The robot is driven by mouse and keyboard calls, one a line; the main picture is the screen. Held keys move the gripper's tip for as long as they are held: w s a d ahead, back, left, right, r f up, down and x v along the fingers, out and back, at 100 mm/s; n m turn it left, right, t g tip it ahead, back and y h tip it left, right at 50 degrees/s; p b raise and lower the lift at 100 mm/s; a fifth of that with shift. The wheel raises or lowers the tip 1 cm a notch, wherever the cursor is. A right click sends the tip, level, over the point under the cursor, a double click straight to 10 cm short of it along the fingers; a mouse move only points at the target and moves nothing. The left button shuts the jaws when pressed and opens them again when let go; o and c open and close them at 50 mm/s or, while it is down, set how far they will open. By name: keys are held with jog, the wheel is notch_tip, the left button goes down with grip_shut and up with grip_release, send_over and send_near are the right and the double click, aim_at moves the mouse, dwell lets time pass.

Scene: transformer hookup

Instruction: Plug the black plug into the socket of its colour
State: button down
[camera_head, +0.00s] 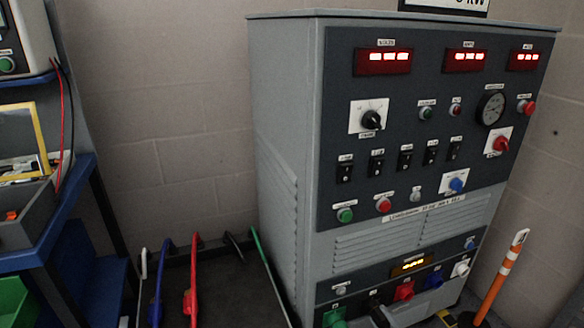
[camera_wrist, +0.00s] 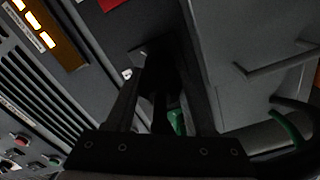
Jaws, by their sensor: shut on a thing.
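The black plug (camera_wrist: 160,78) is between the fingers of my gripper (camera_wrist: 168,95) in the wrist view, and the fingers are shut on it. Its far end is up against the dark socket panel of the grey cabinet. The socket face behind it is hidden, so I cannot tell how far in the plug sits. In the head view, a dark shape (camera_head: 379,314) at the black socket's place stands between the green socket (camera_head: 335,317) and the red socket (camera_head: 404,291). The plug and socket cannot be told apart there.
The blue socket (camera_head: 433,280) and white socket (camera_head: 460,268) continue the row to the right. Blue (camera_head: 158,285) and red (camera_head: 192,290) cables hang left of the cabinet (camera_head: 285,150). An orange-and-white post (camera_head: 499,277) stands to its right. A blue-framed bench (camera_head: 75,215) is at far left.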

jog(key=shift+m, duration=0.6)
jog(key=shift+c, duration=0.9)
grip_release()
jog(key=shift+p+v, duration=0.3)
jog(key=shift+v, duration=2.2)
jog(key=p+v, duration=0.3)
jog(key=v, duration=1.4)
jog(key=shift+s, duration=0.2)
jog(key=shift+d+r, duration=0.1)
